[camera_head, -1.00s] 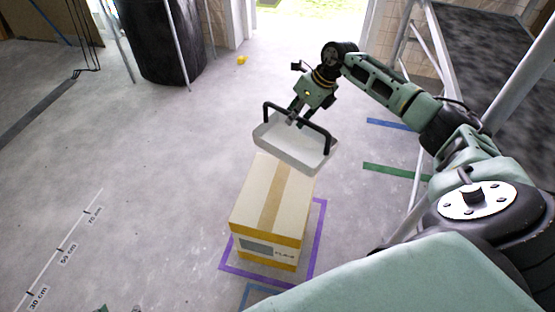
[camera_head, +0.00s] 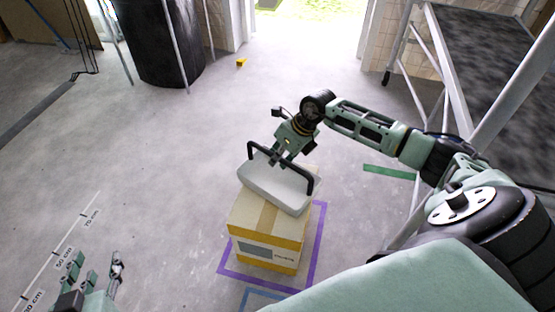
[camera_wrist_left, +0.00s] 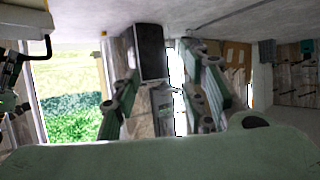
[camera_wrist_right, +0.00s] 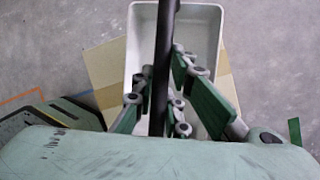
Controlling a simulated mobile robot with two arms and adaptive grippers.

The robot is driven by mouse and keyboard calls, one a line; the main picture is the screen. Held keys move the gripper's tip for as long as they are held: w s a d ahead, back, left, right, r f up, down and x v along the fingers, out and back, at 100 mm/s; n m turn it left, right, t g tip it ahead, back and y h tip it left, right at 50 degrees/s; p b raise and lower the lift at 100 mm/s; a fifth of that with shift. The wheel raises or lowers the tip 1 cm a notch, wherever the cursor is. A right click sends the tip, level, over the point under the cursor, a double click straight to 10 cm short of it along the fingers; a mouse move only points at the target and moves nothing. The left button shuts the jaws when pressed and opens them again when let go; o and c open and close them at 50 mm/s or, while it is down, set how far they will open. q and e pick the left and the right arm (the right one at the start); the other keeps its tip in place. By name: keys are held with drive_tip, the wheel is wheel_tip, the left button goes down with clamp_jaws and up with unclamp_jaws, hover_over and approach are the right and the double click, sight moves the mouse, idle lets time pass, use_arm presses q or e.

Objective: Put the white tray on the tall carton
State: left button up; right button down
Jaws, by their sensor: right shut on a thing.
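The white tray (camera_head: 272,188) has a black bar handle (camera_head: 292,165). My right gripper (camera_head: 279,160) is shut on this handle; in the right wrist view the bar (camera_wrist_right: 162,70) runs between its fingers (camera_wrist_right: 160,100). The tray hangs over the top of the tall carton (camera_head: 268,238), turned at an angle to it. I cannot tell whether they touch. The carton top (camera_wrist_right: 105,72) shows beside the tray (camera_wrist_right: 205,35) in the right wrist view. My left gripper (camera_head: 95,262) is open and empty at the lower left, away from both; its fingers (camera_wrist_left: 165,95) stand apart.
The carton stands inside a purple floor outline (camera_head: 317,245). Metal scaffolding (camera_head: 440,80) stands at the right. A black barrel (camera_head: 160,45) and a small yellow object (camera_head: 241,63) are at the back. The floor left of the carton is clear.

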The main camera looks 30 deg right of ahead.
use_arm(q)
drive_tip(key=shift+w+d+r, duration=0.1)
drive_tip(key=shift+w+r, duration=0.1)
drive_tip(key=shift+r, duration=0.15)
drive_tip(key=shift+t, duration=0.3)
use_arm(e)
drive_tip(key=shift+f, duration=0.15)
drive_tip(key=c, duration=1.7)
unclamp_jaws()
drive_tip(key=shift+c, duration=0.2)
use_arm(q)
drive_tip(key=shift+r, duration=0.1)
